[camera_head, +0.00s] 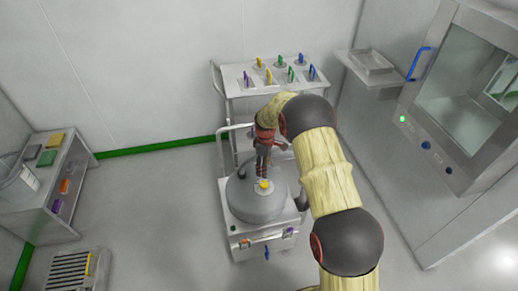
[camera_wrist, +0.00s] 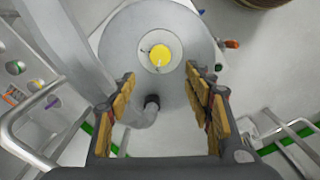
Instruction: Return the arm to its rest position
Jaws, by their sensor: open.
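My arm (camera_head: 328,170), cream-sleeved with dark joints, reaches out over a grey round vessel (camera_head: 255,205) on a wheeled cart. My gripper (camera_wrist: 160,82) is open and empty, pointing down above the vessel's lid. A yellow knob-like piece (camera_head: 264,185) sits at the centre of the lid. It also shows in the wrist view (camera_wrist: 160,55), just beyond the gap between the padded fingers. The fingers appear apart from it. In the head view, my gripper (camera_head: 262,165) partly hides the far side of the vessel.
A white trolley (camera_head: 235,86) with several coloured-handled items stands behind the cart. A wall cabinet (camera_head: 465,100) with a blue handle and a small shelf (camera_head: 372,62) is at right. A side bench (camera_head: 47,205) is at left. Floor left of the cart is clear.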

